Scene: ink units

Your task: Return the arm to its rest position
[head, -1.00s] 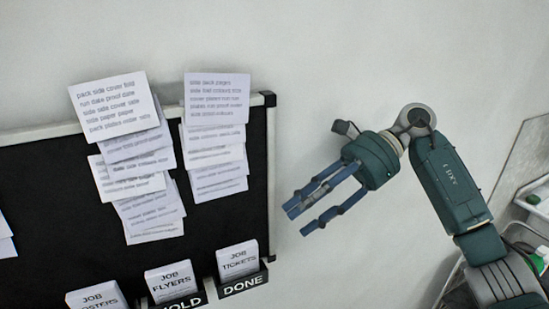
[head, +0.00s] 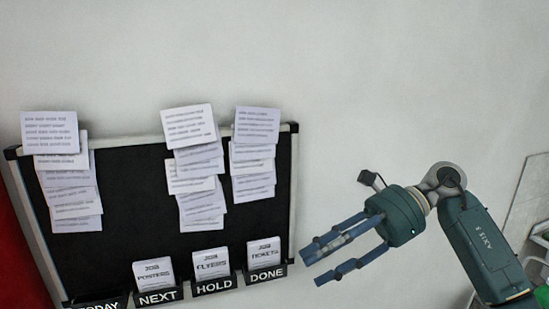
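My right gripper (head: 322,264) is in the lower right of the head view, its blue-grey fingers spread apart and pointing left. Nothing shows between the fingers. My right arm (head: 487,245) is teal, bent at a grey joint, and comes up from the lower right corner. The fingertips are to the right of the black board's lower right corner; whether they touch the board cannot be told. My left gripper is not in view.
A black board (head: 135,235) with a light frame hangs on the white wall, bearing columns of overlapping paper sheets (head: 257,126). Card holders labelled NEXT (head: 160,297), HOLD and DONE (head: 266,274) line its lower edge. Shelving (head: 538,240) stands at the far right. The wall above is bare.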

